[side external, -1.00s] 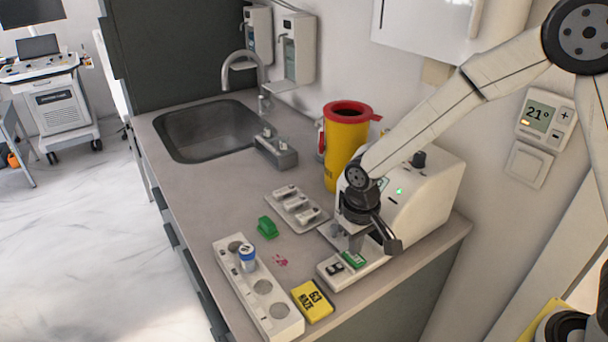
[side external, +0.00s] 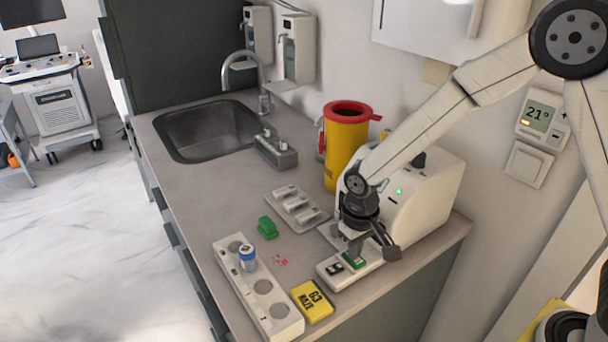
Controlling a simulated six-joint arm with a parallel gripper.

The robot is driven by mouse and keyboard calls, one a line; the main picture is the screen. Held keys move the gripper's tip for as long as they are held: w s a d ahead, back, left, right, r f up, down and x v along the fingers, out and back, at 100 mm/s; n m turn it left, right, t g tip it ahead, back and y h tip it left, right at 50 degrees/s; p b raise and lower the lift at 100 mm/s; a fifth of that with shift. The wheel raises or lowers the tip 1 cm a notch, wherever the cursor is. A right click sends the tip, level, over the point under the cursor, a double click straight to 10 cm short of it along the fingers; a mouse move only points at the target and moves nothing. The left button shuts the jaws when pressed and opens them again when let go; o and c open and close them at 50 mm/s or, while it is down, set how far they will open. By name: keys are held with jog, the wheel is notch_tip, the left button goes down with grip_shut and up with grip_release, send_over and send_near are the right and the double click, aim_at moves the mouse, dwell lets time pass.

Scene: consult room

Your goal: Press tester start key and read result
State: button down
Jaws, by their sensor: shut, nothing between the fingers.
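The tester (side external: 428,198) is a white machine at the right of the counter, with a small lit green triangle on its face. Its low front ledge carries a green key (side external: 354,261) and a dark key (side external: 334,269). My gripper (side external: 355,250) is shut and empty, pointing down at the green key. Its tips overlap the back of that key; I cannot tell whether they touch it. My wrist hides part of the tester's front, and no result can be read.
A white rack (side external: 270,302) with round wells holds a blue-capped vial (side external: 247,258). A yellow card (side external: 312,301), green block (side external: 267,228) and grey tray (side external: 297,208) lie nearby. A yellow sharps bin (side external: 346,150) stands behind my arm. The counter's left middle is clear.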

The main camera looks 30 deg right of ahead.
dwell(0.4)
jog(key=shift+r, duration=3.45)
jog(key=s+d+f+t, duration=0.1)
jog(key=s+d+t, duration=0.1)
jog(key=s+d, duration=0.7)
jog(key=shift+s+d+t, duration=0.3)
jog(key=shift+s+d, duration=0.1)
jog(key=shift+s, duration=0.25)
